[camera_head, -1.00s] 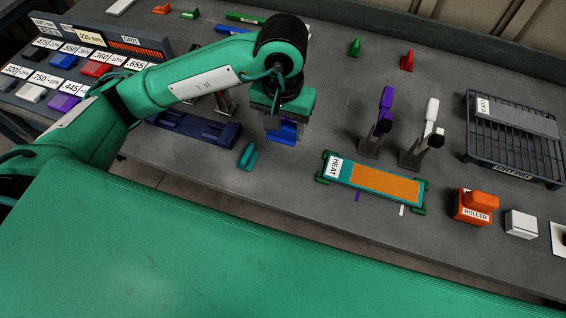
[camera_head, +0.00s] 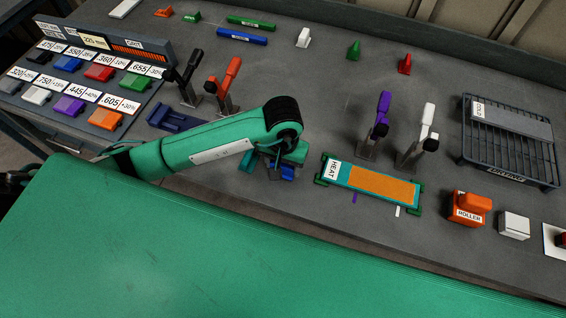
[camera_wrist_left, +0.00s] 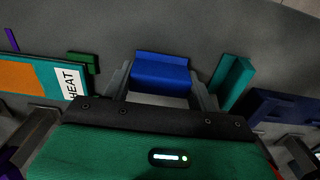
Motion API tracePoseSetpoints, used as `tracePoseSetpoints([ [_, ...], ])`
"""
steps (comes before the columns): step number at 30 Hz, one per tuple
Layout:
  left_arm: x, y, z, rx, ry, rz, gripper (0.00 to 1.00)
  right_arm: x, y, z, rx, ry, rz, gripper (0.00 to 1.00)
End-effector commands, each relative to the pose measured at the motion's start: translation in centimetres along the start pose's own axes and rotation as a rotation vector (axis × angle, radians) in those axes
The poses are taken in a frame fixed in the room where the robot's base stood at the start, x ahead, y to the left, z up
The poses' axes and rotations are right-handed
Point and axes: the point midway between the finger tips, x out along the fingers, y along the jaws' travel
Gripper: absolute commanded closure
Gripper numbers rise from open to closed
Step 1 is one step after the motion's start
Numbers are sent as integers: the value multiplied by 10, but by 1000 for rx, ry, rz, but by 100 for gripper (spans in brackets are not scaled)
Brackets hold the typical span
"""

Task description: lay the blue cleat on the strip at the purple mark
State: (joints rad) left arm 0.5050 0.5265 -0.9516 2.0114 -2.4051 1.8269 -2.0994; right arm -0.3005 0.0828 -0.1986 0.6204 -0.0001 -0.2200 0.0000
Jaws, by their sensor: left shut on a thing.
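My left gripper (camera_head: 276,170) is shut on the blue cleat (camera_head: 288,172), just left of the HEAT plate. In the left wrist view the blue cleat (camera_wrist_left: 161,75) sits between the gripper's fingers (camera_wrist_left: 160,92). The teal and orange strip-like plate (camera_head: 372,183), labelled HEAT, lies between green end pieces; its labelled end also shows in the left wrist view (camera_wrist_left: 60,80). A short purple mark (camera_head: 354,198) is on the bench at its front edge, with a white mark (camera_head: 397,211) to the right. My right gripper is out of view.
Purple (camera_head: 379,125) and white (camera_head: 423,137) upright levers stand behind the plate. An orange roller block (camera_head: 470,209) and drying rack (camera_head: 466,145) are to the right. A teal cleat (camera_wrist_left: 237,80) lies beside the gripper. Labelled coloured cleats fill the left rack.

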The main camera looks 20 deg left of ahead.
Motion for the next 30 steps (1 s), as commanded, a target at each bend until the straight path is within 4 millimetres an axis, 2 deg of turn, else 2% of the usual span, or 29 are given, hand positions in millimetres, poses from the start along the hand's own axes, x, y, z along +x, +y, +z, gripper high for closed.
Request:
tracePoseSetpoints([
  [3,8,0,0,1,0,0,66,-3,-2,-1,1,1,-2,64],
  [15,14,0,0,2,2,-1,66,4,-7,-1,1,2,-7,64],
  [16,12,0,0,2,2,-1,36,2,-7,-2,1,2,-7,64],
  [18,12,0,0,2,1,-1,22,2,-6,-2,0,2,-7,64],
  [30,7,0,0,1,1,1,20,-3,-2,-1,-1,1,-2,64],
])
